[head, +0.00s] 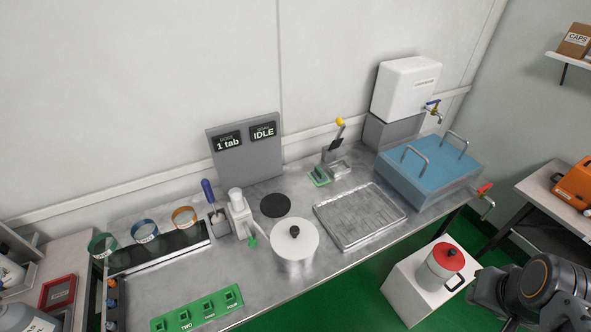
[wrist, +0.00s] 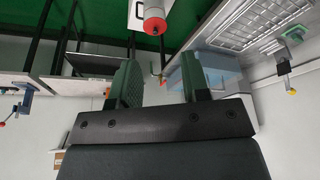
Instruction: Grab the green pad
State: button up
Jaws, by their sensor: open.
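A small green pad (head: 319,176) lies on the steel counter at the foot of a lever device (head: 336,140) with a yellow knob. The pad also shows in the wrist view (wrist: 297,33), at the upper right, where the scene appears upside down. My gripper (wrist: 160,82) is open, with nothing between its two dark green-grey fingers. It is well away from the pad. In the head view only dark parts of my arm show at the lower right, and the fingertips cannot be made out.
A steel drainer tray (head: 360,216), a blue lidded tub (head: 430,170) and a lidded white pot (head: 294,245) stand around the pad on the counter. A red-lidded canister (head: 441,266) stands on a white block (head: 408,292). A green socketed strip (head: 197,310) lies at the front left.

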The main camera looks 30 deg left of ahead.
aim_at(319, 175)
jog(key=u, duration=0.9)
jog(key=i, duration=0.8)
jog(key=u, duration=0.85)
